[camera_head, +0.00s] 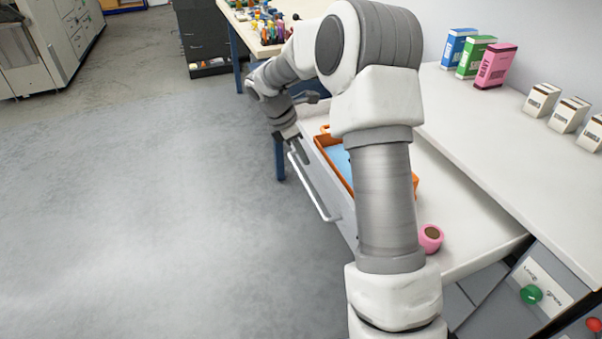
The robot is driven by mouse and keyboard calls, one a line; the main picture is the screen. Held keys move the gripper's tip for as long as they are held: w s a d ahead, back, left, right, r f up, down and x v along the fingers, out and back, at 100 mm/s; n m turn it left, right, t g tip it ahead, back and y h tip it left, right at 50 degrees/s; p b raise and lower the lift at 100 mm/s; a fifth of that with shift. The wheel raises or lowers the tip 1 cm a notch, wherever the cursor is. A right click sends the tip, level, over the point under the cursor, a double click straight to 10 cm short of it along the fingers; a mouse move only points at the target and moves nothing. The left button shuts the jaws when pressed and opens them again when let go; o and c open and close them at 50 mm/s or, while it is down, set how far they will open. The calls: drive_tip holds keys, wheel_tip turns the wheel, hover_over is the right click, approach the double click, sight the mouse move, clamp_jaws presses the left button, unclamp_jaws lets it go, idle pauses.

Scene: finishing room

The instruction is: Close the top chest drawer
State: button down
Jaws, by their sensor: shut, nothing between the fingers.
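The top chest drawer (462,222) stands pulled out to the left from under the white chest top (520,165). Its long bar handle (315,187) runs along the drawer front on the left. An orange tray (334,160) with a blue inside and a pink roll (431,238) lie in the drawer. My gripper (291,136) is shut and empty, by the far end of the drawer front, close to the handle's far end. I cannot tell whether it touches the drawer. My arm hides the middle of the drawer and part of the tray.
Blue, green and pink boxes (495,66) and several small cartons (568,115) stand on the chest top. A green knob (531,294) and a red knob are at lower right. A workbench (305,9) with small coloured items stands behind. The floor at left is clear.

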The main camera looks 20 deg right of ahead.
drive_tip(key=f, duration=0.1)
drive_tip(key=b, duration=0.4)
approach(314, 179)
drive_tip(key=s+f, duration=0.1)
drive_tip(key=s+d+f, duration=0.1)
drive_tip(key=s, duration=0.1)
drive_tip(key=s+f, duration=0.2)
drive_tip(key=shift+s+d, duration=0.1)
drive_tip(key=shift+d, duration=0.05)
drive_tip(key=shift+r, duration=0.1)
